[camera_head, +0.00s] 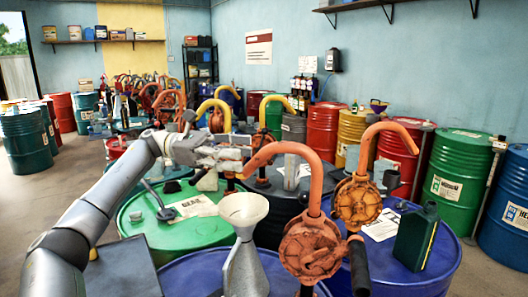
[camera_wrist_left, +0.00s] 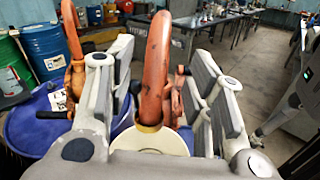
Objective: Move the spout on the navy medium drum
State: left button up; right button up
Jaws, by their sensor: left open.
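A rusty orange pump (camera_head: 311,250) stands on the front navy drum (camera_head: 182,275). Its curved orange spout (camera_head: 318,172) arches left and ends near my left gripper (camera_head: 237,158). In the left wrist view the spout (camera_wrist_left: 157,62) lies between the two spread fingers of the gripper (camera_wrist_left: 155,80), apparently not clamped. A cream funnel (camera_head: 243,212) stands below the spout's mouth; its bowl (camera_wrist_left: 170,143) shows under the mouth in the wrist view. Another navy drum (camera_head: 440,270) carries a second orange pump (camera_head: 357,202). I cannot read which navy drum is medium. My right gripper is not in view.
A green drum (camera_head: 142,220) labelled gear stands on the left. A dark green bottle (camera_head: 416,237) stands on the right navy drum. Dark drums and more pumps with yellow and orange spouts crowd behind. Open floor (camera_head: 50,185) lies at far left.

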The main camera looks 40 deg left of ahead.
aim_at(264, 151)
pick_arm(q)
jog(key=p+x, duration=0.1)
jog(key=x, duration=0.1)
jog(key=p+x, duration=0.1)
jog(key=x, duration=0.2)
jog(key=shift+w+d, duration=0.2)
jog(key=shift+w, duration=0.15)
jog(key=shift+d, duration=0.25)
jog(key=shift+w+d, duration=0.15)
jog(key=shift+d, duration=0.05)
jog(key=shift+a+f, duration=0.1)
jog(key=shift+c, duration=1.3)
jog(key=c, duration=0.7)
grip_shut()
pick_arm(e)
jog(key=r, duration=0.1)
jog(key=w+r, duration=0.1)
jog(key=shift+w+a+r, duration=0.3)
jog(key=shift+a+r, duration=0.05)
